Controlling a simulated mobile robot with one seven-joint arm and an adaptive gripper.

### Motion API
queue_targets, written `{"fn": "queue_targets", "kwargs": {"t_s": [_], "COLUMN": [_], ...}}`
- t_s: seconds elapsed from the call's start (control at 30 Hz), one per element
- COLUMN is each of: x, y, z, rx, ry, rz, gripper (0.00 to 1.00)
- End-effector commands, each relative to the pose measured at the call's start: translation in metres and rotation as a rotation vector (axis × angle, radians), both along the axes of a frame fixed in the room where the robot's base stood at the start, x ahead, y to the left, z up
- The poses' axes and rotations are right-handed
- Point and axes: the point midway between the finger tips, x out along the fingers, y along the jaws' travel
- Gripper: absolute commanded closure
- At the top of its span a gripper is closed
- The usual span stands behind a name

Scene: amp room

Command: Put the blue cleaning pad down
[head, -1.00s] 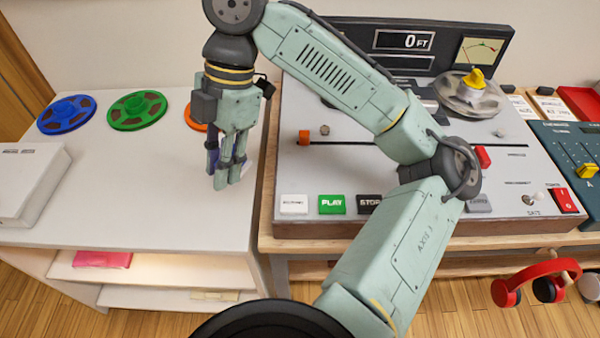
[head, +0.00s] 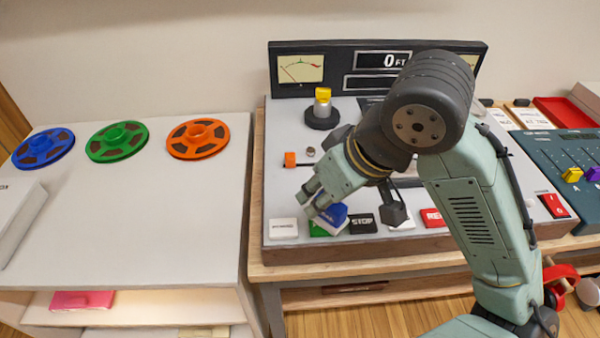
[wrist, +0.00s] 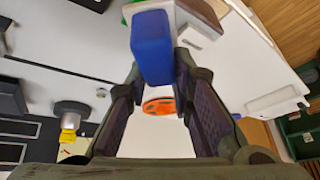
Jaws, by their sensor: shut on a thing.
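The blue cleaning pad (head: 333,214) is held in my gripper (head: 316,199), over the front button row of the tape machine (head: 400,245). It has a blue top and a pale lower part. It hides most of the green button (head: 317,231) behind it. In the wrist view the pad (wrist: 152,48) sits between the two fingers of my gripper (wrist: 157,70), which are shut on it. I cannot tell whether the pad touches the machine.
Blue (head: 43,148), green (head: 117,141) and orange (head: 198,138) reels lie on the white table (head: 150,220) at left, with clear room in front of them. A white button (head: 283,228) and the black STOP button (head: 363,223) flank the pad. A mixer (head: 570,165) stands at right.

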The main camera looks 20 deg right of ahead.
Motion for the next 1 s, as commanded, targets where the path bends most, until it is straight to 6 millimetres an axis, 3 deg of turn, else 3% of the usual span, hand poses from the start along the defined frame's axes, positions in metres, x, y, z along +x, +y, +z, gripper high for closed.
{"fn": "queue_targets", "kwargs": {"t_s": [0.2, 0.4, 0.53, 0.8, 1.0], "x": [0.058, 0.092, 0.097, 0.097, 0.097], "y": [0.001, 0.000, 0.000, 0.000, 0.000], "z": [-0.003, -0.007, -0.012, -0.043, -0.044], "rx": [0.000, -0.001, 0.000, 0.001, -0.001], "ry": [0.004, 0.002, 0.001, 0.000, 0.000], "rz": [0.001, 0.000, 0.000, 0.000, 0.002], "gripper": [1.00, 1.00, 1.00, 1.00, 1.00]}}
